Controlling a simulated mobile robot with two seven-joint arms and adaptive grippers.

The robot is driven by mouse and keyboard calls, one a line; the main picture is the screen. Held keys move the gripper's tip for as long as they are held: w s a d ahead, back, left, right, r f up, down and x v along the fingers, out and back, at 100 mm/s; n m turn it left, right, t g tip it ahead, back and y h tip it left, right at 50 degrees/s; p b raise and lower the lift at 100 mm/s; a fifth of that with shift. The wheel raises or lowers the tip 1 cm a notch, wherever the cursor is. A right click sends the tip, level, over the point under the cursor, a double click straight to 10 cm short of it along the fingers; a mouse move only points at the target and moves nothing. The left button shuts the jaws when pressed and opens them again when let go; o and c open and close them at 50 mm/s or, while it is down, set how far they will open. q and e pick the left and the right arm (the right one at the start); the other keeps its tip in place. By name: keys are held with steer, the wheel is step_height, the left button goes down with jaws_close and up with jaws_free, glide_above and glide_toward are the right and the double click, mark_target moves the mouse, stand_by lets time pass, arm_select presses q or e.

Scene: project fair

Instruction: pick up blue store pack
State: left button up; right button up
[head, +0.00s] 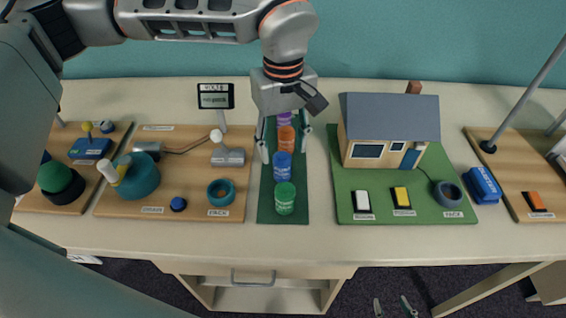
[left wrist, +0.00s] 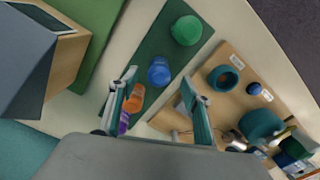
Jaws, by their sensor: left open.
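A blue pack (head: 482,185) with pale lettering, too small to read, lies on the table at the right, between the green house board and the right wooden board. A round blue canister (head: 282,166) stands in a row with green (head: 285,198), orange (head: 286,139) and purple (head: 284,120) canisters on a dark green mat (head: 267,207). My left gripper (head: 285,144) is open and empty above this row. In the left wrist view the blue canister (left wrist: 159,70) shows just beyond the fingertips (left wrist: 158,79). My right gripper's fingertips (head: 394,307) stand apart at the bottom edge, below the table front.
A model house (head: 388,132) stands on a green board (head: 347,190). A wooden board (head: 120,205) at left holds a teal pot (head: 137,177), a teal ring (head: 221,192) and a small display (head: 215,97). A slanted grey pole (head: 525,95) rises beside the blue pack.

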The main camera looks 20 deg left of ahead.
mark_target(282, 156)
arm_select(q)
steer(key=f, duration=0.3)
steer(key=shift+w+a+f, duration=0.2)
steer(key=shift+f, duration=0.8)
steer(key=c, duration=1.2)
arm_select(e)
steer(key=shift+w+r, duration=0.3)
steer(key=shift+w, duration=0.05)
arm_select(q)
steer(key=shift+r, duration=0.1)
arm_select(e)
steer(key=shift+f, duration=0.1)
